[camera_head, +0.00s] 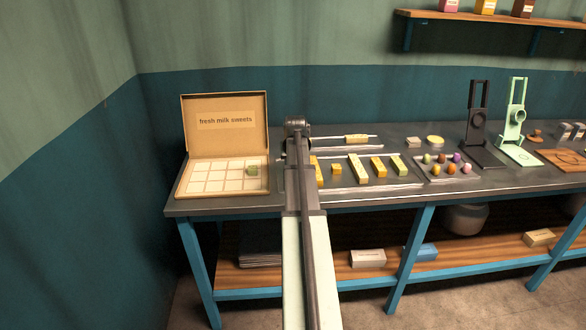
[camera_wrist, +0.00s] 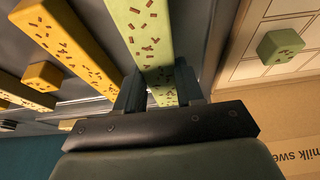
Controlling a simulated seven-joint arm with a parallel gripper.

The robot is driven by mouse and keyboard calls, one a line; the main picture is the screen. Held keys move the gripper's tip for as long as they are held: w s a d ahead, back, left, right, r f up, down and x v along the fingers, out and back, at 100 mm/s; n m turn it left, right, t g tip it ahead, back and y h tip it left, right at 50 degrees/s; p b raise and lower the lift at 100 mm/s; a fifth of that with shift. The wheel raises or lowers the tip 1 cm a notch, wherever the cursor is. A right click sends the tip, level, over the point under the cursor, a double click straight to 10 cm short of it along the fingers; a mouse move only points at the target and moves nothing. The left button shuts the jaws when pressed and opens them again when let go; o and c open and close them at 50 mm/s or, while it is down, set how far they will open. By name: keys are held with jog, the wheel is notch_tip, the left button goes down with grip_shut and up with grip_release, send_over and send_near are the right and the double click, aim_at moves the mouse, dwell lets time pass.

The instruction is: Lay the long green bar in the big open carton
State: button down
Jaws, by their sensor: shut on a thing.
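The green bar (camera_wrist: 147,35) is long and pale with brown specks. In the wrist view it lies between the two fingers of my gripper (camera_wrist: 160,88), which is shut on it. In the head view my arm hides the bar and the fingers. I cannot tell whether the bar is clear of the surface. The big open carton (camera_head: 187,187) stands at the table's left end, just left of my arm, its lid upright and reading "fresh milk sweets". It shows at the right of the wrist view (camera_wrist: 290,104). A small green cube (camera_head: 252,169) sits in a right-hand compartment; the other visible compartments are empty.
Right of my arm, a metal tray (camera_head: 345,188) holds several yellow bars (camera_head: 379,167) and a yellow cube (camera_head: 336,169). Another tray (camera_head: 433,179) holds coloured balls. A black stand (camera_head: 479,124) and a pale green stand (camera_head: 515,124) rise farther right.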

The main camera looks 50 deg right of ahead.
notch_tip(320, 180, up, 7)
jog(key=shift+f, duration=0.15)
jog(key=shift+w+r, duration=0.1)
jog(key=shift+r, duration=0.2)
jog(key=shift+w+r, duration=0.2)
jog(key=shift+w, duration=0.05)
jog(key=w+a+m+g, duration=0.2)
jog(key=w+a+m, duration=0.35)
jog(key=w, duration=0.35)
jog(key=w+a+m+g, duration=0.2)
jog(key=w+a+m, duration=0.2)
jog(key=w+m, duration=0.4)
jog(key=w+a+m+g, duration=0.2)
jog(key=w+a+m, duration=0.3)
jog(key=w, duration=0.5)
jog(key=shift+n, duration=0.25)
jog(key=shift+w+f, duration=0.15)
jog(key=shift+f, duration=4.5)
jog(key=shift+f, duration=0.1)
jog(key=c, duration=0.7)
grip_release()
